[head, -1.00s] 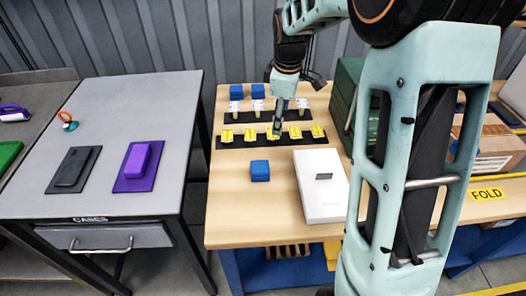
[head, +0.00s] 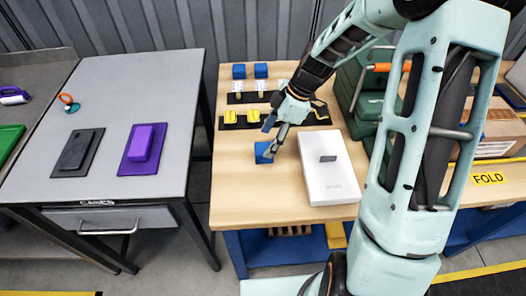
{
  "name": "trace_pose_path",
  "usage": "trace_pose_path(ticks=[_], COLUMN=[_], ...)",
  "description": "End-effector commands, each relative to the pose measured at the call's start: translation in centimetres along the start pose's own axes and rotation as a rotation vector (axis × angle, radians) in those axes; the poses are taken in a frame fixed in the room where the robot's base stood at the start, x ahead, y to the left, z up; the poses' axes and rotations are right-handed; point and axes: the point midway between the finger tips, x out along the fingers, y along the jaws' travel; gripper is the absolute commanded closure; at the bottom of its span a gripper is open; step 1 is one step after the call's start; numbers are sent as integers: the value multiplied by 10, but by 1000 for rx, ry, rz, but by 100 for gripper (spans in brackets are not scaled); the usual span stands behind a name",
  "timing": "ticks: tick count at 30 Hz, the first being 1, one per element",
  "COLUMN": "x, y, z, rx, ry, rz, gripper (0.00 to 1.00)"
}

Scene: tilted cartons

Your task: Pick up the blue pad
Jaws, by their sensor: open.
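A small blue pad (head: 262,149) lies on the wooden table, to the left of the white box (head: 330,168). My gripper (head: 271,152) is open and points down at this pad from above right. Its fingers cover part of the pad's right side. I cannot tell whether they touch it.
A black strip with yellow pieces (head: 229,117) lies behind the near blue pad, partly hidden by my arm. A dark green case (head: 361,92) stands at the right. A grey table with a purple case (head: 141,148) is at the left. The wood in front is clear.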

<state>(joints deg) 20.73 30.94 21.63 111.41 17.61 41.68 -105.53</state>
Motion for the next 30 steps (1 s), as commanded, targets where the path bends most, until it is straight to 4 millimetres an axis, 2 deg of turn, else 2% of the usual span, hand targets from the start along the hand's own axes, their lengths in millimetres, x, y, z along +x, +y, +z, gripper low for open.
trace_pose_path(ticks=[9,18,27,30], x=[44,49,48,48], y=[-2,-1,-1,-1], z=[0,1,1,1], rx=[0,1,1,1], ry=[0,-1,-1,-1], rz=[-2,0,0,0], gripper=[40,40,70,70])
